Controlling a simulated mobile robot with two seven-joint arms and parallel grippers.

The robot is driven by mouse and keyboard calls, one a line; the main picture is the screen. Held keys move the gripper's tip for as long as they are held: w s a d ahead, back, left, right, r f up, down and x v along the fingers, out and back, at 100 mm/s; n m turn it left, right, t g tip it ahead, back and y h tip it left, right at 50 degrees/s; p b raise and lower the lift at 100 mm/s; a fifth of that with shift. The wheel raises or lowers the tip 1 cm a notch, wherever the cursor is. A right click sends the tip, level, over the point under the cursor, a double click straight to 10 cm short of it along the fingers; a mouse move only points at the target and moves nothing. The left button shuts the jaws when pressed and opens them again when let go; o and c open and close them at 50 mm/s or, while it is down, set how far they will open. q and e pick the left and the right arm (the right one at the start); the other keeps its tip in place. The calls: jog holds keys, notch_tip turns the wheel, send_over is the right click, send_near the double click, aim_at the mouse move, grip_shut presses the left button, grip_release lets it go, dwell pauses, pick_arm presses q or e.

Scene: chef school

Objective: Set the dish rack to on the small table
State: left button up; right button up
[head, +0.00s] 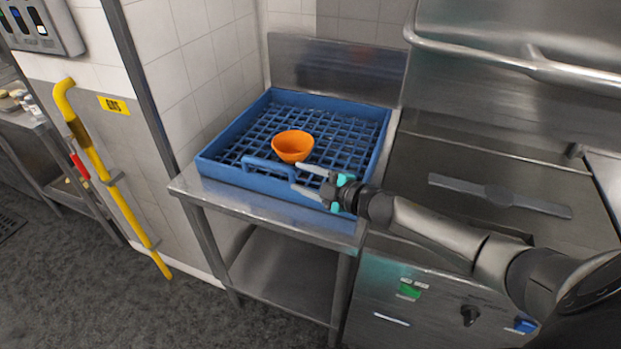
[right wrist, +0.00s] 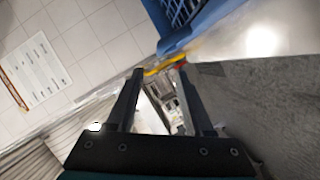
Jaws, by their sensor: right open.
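The blue dish rack (head: 225,167) sits on the small steel table (head: 230,205), against the tiled wall. It has a grid floor and a raised handle loop on its front side. An orange bowl (head: 293,146) stands upright inside it, near the front. My right gripper (head: 299,177) is open and empty, its fingers pointing left at the rack's front side beside the handle. Whether they touch the rack I cannot tell. In the right wrist view a corner of the rack (right wrist: 180,22) shows at the top, beyond the open fingers. My left gripper is out of view.
A steel appliance (head: 490,180) with a pipe rail stands right of the table, under my right arm. A yellow pole (head: 100,165) is on the wall at left, near another steel table (head: 25,122). The floor in front is clear.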

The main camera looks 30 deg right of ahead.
jog(key=shift+v, duration=1)
